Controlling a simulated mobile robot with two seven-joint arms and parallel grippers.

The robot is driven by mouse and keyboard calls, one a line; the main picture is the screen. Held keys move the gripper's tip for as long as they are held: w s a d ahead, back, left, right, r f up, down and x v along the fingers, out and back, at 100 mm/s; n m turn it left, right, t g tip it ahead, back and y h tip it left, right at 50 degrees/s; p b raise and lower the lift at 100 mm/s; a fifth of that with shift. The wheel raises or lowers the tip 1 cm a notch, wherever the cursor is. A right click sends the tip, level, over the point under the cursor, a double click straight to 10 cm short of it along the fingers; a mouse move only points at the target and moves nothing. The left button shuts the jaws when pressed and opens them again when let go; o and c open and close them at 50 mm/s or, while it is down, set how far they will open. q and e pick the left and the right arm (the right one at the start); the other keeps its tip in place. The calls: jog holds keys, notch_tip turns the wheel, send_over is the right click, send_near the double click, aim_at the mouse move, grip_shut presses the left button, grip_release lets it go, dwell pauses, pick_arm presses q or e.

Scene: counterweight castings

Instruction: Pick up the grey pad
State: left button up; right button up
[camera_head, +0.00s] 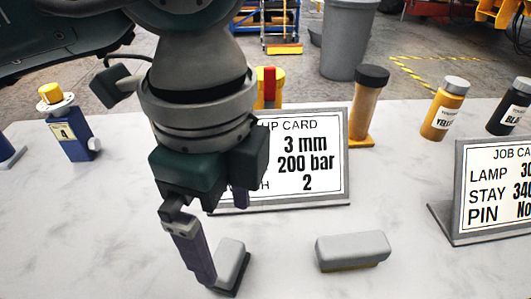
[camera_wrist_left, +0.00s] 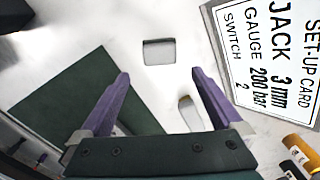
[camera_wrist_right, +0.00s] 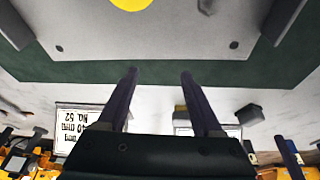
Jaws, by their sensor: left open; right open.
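Two pale grey pads lie on the white table in the head view. One, with a dark base (camera_head: 231,262), is partly behind a finger of my left gripper (camera_head: 225,243). The other, with a yellowish-brown underside (camera_head: 352,246), lies to the right, clear of the gripper. My left gripper is open and empty above the table. In the left wrist view, a dark-edged grey pad (camera_wrist_left: 159,52) lies just beyond the fingertips, and a yellow-edged one (camera_wrist_left: 187,112) shows between the fingers. My right gripper (camera_wrist_right: 159,72) is open and empty, away from the pads.
A set-up card (camera_head: 312,160) stands behind the pads, partly hidden by my left arm. A job card (camera_head: 495,190) stands at right. The front right table is free.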

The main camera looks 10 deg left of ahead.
aim_at(233, 260)
pick_arm(q)
notch_tip(233, 260, down, 8)
jog(key=shift+d+f+b, duration=0.1)
jog(key=shift+d+b, duration=0.05)
jog(key=shift+b, duration=0.15)
pick_arm(e)
jog(key=shift+f, duration=0.35)
pick_arm(q)
jog(key=c, duration=1.4)
notch_tip(233, 260, up, 20)
jog(key=shift+r+p, duration=0.1)
jog(key=shift+p, duration=0.85)
jog(key=shift+c, duration=0.2)
pick_arm(e)
notch_tip(233, 260, up, 2)
